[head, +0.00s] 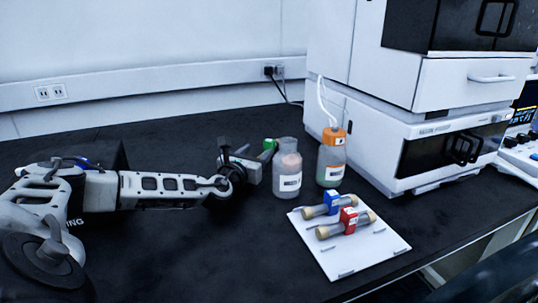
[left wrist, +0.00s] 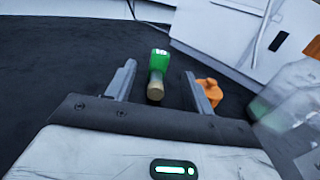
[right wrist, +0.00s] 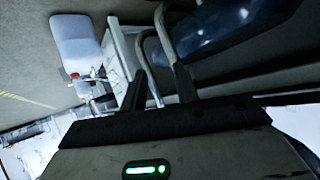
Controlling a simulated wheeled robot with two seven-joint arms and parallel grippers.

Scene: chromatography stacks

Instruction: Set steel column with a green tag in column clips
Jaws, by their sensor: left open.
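The steel column with the green tag shows in the left wrist view: its tag (left wrist: 160,63) is bright green and its tan end cap (left wrist: 155,88) points toward me. It lies between the spread fingers of my left gripper (left wrist: 158,78), with gaps on both sides. In the head view my left gripper (head: 243,163) is low over the black bench; the green tag (head: 269,147) shows just beyond it, the rest mostly hidden. A white board (head: 338,262) with small clips lies at right, bearing a blue-tagged column (head: 329,202) and a red-tagged column (head: 348,222). My right gripper (right wrist: 160,75) is open and empty.
A clear bottle (head: 288,170) stands close right of my left gripper. An orange-capped bottle (head: 331,160) with tubing stands behind the board. White instrument stacks (head: 400,100) fill the right back. The bench front centre is clear.

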